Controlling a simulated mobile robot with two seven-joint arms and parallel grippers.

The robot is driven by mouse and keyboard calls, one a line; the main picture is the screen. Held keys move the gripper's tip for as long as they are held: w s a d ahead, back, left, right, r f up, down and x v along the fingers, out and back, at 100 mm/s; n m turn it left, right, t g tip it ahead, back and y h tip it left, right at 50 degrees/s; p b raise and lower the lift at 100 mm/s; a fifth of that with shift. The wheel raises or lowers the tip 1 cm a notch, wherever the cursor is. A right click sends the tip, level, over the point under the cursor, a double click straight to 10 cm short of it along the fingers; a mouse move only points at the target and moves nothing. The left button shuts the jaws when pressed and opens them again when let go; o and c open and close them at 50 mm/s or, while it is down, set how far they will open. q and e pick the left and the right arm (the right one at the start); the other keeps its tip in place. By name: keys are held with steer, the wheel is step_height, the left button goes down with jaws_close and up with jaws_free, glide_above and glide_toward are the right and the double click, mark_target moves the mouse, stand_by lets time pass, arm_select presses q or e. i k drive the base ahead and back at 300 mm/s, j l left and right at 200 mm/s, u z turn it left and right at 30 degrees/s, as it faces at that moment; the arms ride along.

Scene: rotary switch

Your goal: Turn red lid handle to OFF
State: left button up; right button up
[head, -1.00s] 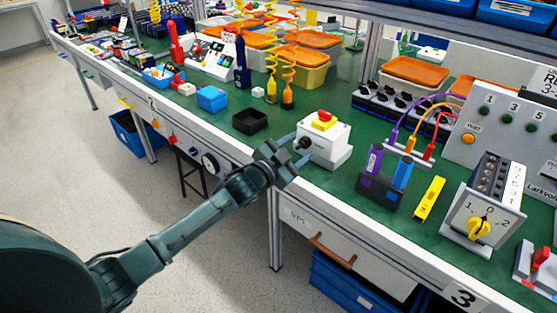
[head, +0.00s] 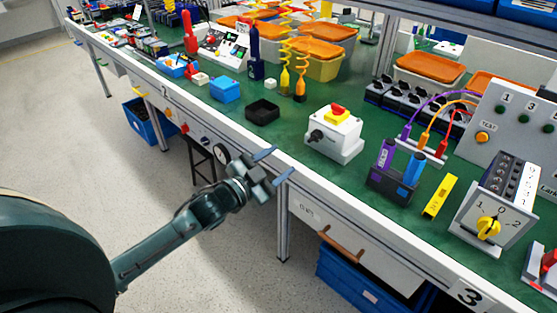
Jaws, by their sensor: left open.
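A white switch box (head: 345,141) stands on the green bench top near its front edge. On its top is a yellow plate (head: 337,117) with a red handle (head: 337,108); its markings are too small to read. A black knob (head: 317,135) is on the front face of the box. My left gripper (head: 275,164) is open and empty, in front of the bench edge. It is left of and nearer than the box, with a clear gap between them. My right gripper is not in view.
A black open tray (head: 263,112) lies left of the box. A holder with purple and blue pieces (head: 390,185), a yellow bar (head: 440,194) and a rotary switch with a yellow knob (head: 488,227) stand to the right. The bench's white front edge (head: 318,187) lies close to the gripper.

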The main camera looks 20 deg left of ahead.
mark_target(337, 110)
steer(key=k+j, duration=0.25)
steer(key=k, duration=0.2)
steer(key=k+j, duration=0.25)
steer(key=k, duration=0.25)
